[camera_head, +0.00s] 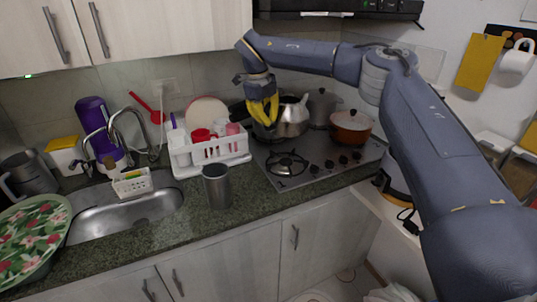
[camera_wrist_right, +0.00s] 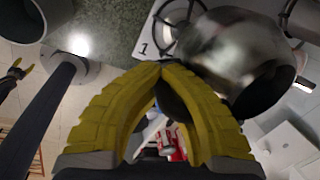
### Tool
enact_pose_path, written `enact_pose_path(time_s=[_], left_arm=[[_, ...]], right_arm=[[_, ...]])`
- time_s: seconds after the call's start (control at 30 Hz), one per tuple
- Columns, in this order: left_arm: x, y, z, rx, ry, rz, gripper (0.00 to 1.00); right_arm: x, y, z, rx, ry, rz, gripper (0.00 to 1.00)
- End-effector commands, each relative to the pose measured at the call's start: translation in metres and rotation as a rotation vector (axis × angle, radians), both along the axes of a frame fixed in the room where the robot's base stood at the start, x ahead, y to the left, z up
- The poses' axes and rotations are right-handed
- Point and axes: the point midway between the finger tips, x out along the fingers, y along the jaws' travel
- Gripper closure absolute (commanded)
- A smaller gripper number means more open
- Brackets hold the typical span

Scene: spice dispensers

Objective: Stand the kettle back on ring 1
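The shiny metal kettle (camera_head: 291,117) is at the back left of the hob, with its spout to the right. It also shows in the right wrist view (camera_wrist_right: 245,65). My right gripper (camera_head: 264,108) is at the kettle's left side. In the wrist view its yellow fingertips (camera_wrist_right: 161,68) come together around a dark part that looks like the kettle's handle, mostly hidden. I cannot tell whether the kettle's base touches the hob. The front left ring (camera_head: 287,163) is bare; a "1" label (camera_wrist_right: 144,48) shows beside a ring. My left gripper (camera_wrist_right: 22,66) shows small in the wrist view, fingers apart.
An orange pot (camera_head: 350,128) and a grey pot (camera_head: 322,108) stand on the hob (camera_head: 318,172) right of the kettle. A white dish rack (camera_head: 212,152) with red cups stands to its left. A grey metal cup (camera_head: 217,187) stands on the counter left of the bare ring.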

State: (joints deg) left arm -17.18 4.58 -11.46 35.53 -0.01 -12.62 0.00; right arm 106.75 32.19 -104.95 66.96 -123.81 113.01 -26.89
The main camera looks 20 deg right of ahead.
Motion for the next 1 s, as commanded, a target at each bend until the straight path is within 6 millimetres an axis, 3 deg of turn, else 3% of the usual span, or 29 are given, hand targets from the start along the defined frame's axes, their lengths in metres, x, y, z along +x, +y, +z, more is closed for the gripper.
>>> enact_pose_path(time_s=[0.2,0.4,0.83,1.0], left_arm=[[0.0,0.0,0.0,0.0,0.0,0.0,0.44],[0.0,0.0,0.0,0.0,0.0,0.0,0.44],[0.0,0.0,0.0,0.0,0.0,0.0,0.44],[0.0,0.0,0.0,0.0,0.0,0.0,0.44]], right_arm=[[0.0,0.0,-0.044,0.0,-0.001,0.001,1.0],[0.0,0.0,-0.074,0.0,-0.002,0.0,1.0],[0.001,0.0,-0.094,-0.001,-0.004,0.0,1.0],[0.0,0.0,-0.112,0.0,-0.002,0.0,1.0]])
